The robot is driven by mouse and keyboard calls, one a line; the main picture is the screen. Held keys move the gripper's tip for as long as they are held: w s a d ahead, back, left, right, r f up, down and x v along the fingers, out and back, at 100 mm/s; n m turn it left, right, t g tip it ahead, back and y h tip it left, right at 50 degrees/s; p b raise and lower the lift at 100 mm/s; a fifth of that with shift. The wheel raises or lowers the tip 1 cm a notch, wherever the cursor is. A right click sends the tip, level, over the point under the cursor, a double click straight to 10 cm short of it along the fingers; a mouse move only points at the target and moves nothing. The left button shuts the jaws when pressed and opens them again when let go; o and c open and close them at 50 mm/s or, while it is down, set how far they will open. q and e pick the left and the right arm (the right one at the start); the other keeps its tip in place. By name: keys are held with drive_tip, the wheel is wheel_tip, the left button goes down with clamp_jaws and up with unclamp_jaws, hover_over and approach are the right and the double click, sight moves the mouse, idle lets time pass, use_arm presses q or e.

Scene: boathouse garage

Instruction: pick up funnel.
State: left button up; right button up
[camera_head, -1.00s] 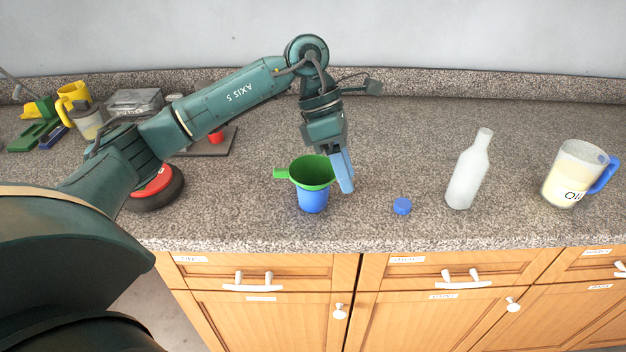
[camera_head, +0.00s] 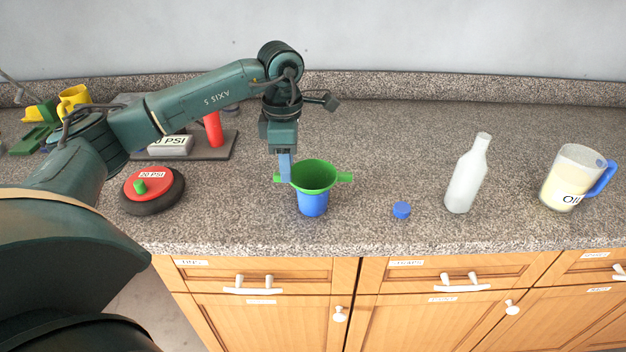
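The green funnel (camera_head: 316,177) sits in the mouth of a blue cup (camera_head: 312,204) on the speckled counter. It has a green tab on its left and another on its right. My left gripper (camera_head: 284,167) points down at the funnel's left tab. Its blue fingers overlap that tab and the rim in the picture; I cannot tell whether they touch it or how far apart they are. My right gripper is not in view.
A blue cap (camera_head: 401,210), a white bottle (camera_head: 467,175) and an oil jug (camera_head: 572,180) stand to the right. A red-topped black disc (camera_head: 152,190) and a dark plate (camera_head: 222,150) with a red cylinder (camera_head: 213,130) are left. The counter behind the funnel is clear.

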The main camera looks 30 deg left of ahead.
sight(313, 189)
use_arm(q)
drive_tip(key=f, duration=0.4)
drive_tip(key=shift+s+a+f+p, duration=0.1)
drive_tip(key=shift+s+a+p, duration=0.05)
drive_tip(key=shift+a+p, duration=0.2)
clamp_jaws()
